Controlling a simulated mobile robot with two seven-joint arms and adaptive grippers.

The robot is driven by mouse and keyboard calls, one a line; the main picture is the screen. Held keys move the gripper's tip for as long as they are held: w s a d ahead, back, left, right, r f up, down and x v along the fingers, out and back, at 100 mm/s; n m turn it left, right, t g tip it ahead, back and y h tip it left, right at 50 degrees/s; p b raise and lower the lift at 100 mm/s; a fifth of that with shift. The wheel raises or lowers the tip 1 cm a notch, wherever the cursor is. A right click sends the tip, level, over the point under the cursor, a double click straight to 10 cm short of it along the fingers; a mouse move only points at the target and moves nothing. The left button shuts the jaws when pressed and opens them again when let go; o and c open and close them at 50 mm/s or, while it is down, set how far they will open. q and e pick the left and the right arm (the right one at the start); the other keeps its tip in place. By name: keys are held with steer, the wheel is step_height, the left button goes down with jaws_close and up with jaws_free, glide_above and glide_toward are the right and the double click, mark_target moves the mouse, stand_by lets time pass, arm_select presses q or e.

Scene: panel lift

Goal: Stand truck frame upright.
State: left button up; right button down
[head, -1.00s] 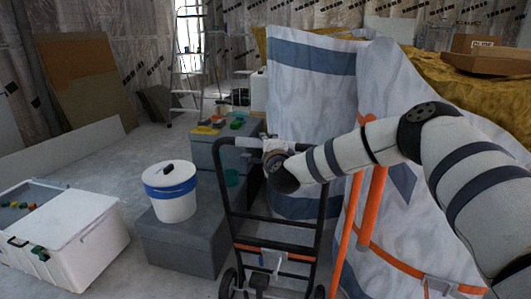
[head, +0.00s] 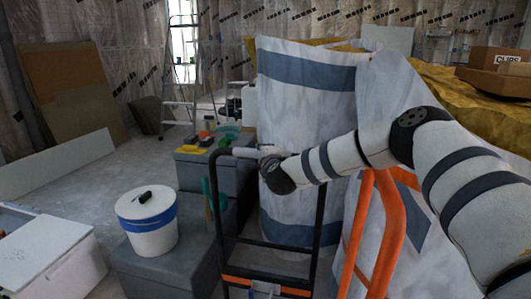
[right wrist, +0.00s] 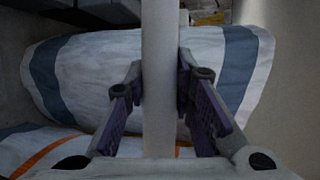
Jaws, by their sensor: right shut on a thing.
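The truck frame (head: 319,215) is a black tubular hand truck with a pale bar across its top. An orange-and-white strip shows low on it. Its lower end and wheels are outside the head view. My right gripper (head: 268,153) is at the top, with my arm reaching in from the right. In the right wrist view the two purple-padded fingers (right wrist: 160,75) are closed around the pale top bar (right wrist: 159,125), one on each side. My left gripper is in neither current view.
A white bucket (head: 148,225) with a blue band stands on a grey box (head: 150,274) at left. Grey crates (head: 196,170) with tools stand behind the frame. A wrapped white-and-blue bundle (head: 300,90) is close behind it. Orange tubing (head: 388,235) stands to the right.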

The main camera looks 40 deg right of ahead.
arm_select(q)
steer(key=shift+w+d, duration=0.15)
arm_select(e)
steer(key=shift+w+d+r, duration=0.2)
steer(key=shift+d, duration=0.25)
steer(key=c, duration=1.8)
jaws_free()
steer(key=o, duration=0.4)
steer(key=shift+w+d+f, duration=0.1)
steer(key=shift+o, duration=0.3)
steer(key=shift+w+f, duration=0.1)
arm_select(q)
steer(key=shift+w, duration=0.15)
arm_select(e)
steer(key=v, duration=1.2)
